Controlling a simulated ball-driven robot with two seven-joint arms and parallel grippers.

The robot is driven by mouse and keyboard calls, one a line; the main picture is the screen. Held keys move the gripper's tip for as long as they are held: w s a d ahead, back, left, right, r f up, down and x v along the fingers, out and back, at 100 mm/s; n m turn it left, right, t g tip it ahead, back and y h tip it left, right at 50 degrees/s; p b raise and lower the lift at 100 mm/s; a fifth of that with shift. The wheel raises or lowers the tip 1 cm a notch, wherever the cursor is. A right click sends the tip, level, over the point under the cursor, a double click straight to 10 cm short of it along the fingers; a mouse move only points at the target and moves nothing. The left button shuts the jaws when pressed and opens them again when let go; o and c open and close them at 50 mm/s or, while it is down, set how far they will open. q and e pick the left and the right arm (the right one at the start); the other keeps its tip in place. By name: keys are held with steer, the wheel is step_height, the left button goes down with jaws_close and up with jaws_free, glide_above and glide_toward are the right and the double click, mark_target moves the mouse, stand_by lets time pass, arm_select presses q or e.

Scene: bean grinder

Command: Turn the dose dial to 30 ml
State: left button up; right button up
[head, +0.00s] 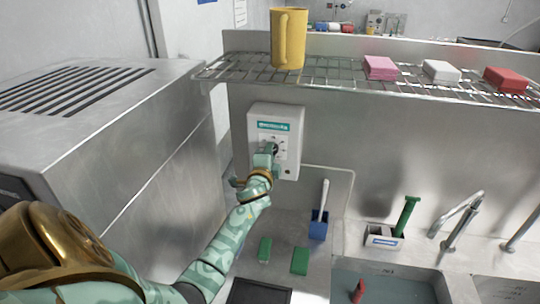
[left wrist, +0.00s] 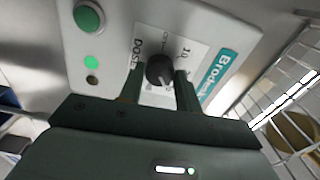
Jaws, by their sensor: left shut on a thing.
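The white dispenser box (head: 290,113) is fixed to the steel wall below the wire rack, with a teal label at its top. Its dark round dose dial (left wrist: 159,68) shows in the left wrist view, on a white plate printed "DOSE" and "10". My left gripper (head: 269,149) is at the front of the box. In the left wrist view its two fingers stand either side of the dial, shut on it. I cannot read the dial's pointer; the fingers hide part of the scale. A green button (left wrist: 89,17) sits on the box beside the plate. My right gripper is not in view.
A yellow mug (head: 288,40) and several coloured blocks, one pink (head: 380,67), stand on the wire rack (head: 330,70) above. Below are a blue holder (head: 318,226) with a white-handled brush, green pads (head: 300,260) and a sink. A steel machine (head: 120,130) stands at left.

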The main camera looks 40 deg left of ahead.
arm_select(q)
steer(key=shift+a+r, duration=0.1)
steer(key=o, duration=0.8)
steer(key=shift+c, duration=0.2)
steer(key=shift+o, duration=1)
steer(key=shift+w, duration=0.1)
steer(key=v, duration=1.6)
steer(key=shift+s, duration=0.2)
